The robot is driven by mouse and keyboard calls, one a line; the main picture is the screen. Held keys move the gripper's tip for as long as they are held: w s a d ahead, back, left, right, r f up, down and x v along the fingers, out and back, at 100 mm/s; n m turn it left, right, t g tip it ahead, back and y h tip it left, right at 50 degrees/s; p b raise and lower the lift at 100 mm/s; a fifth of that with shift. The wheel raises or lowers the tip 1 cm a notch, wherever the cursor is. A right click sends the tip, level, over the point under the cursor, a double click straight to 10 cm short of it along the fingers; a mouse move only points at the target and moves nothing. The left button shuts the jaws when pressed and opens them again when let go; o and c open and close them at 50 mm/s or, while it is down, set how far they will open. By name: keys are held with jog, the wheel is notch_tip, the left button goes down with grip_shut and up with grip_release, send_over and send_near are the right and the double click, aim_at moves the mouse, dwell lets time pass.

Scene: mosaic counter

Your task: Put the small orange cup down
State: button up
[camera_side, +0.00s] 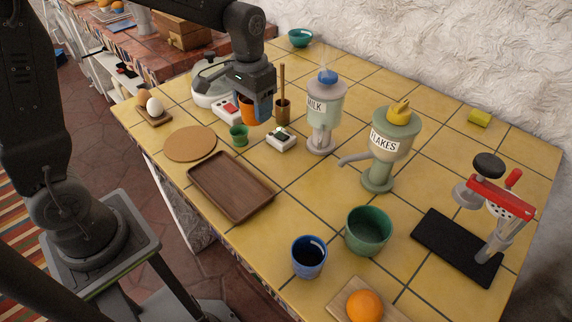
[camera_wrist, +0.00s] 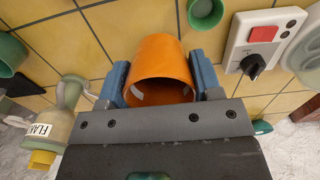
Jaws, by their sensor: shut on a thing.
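The small orange cup (camera_side: 246,110) is between the blue fingers of my gripper (camera_side: 256,117), which is shut on it. It appears to be held above the yellow tiled counter (camera_side: 308,184). In the wrist view the orange cup (camera_wrist: 160,60) fills the gap between the two fingers (camera_wrist: 160,82), one on each side of its wall. The cup's mouth faces the wrist camera. Its base and any gap below it are hard to make out.
A small green cup (camera_side: 238,136), a red-switched box (camera_side: 228,107), a white device (camera_side: 281,140) and a utensil pot (camera_side: 282,112) stand close around. The milk dispenser (camera_side: 322,120) is to the right. A cork mat (camera_side: 190,144) and wooden tray (camera_side: 230,187) lie nearer, both empty.

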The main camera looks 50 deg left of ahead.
jog(key=shift+s+a+r, duration=0.1)
jog(key=shift+s+r, duration=0.15)
jog(key=shift+r, duration=0.1)
send_over(294, 173)
notch_tip(294, 173, down, 6)
jog(key=shift+f, duration=2.3)
jog(key=shift+f, duration=0.15)
jog(key=o, duration=1)
jog(key=shift+c, duration=0.2)
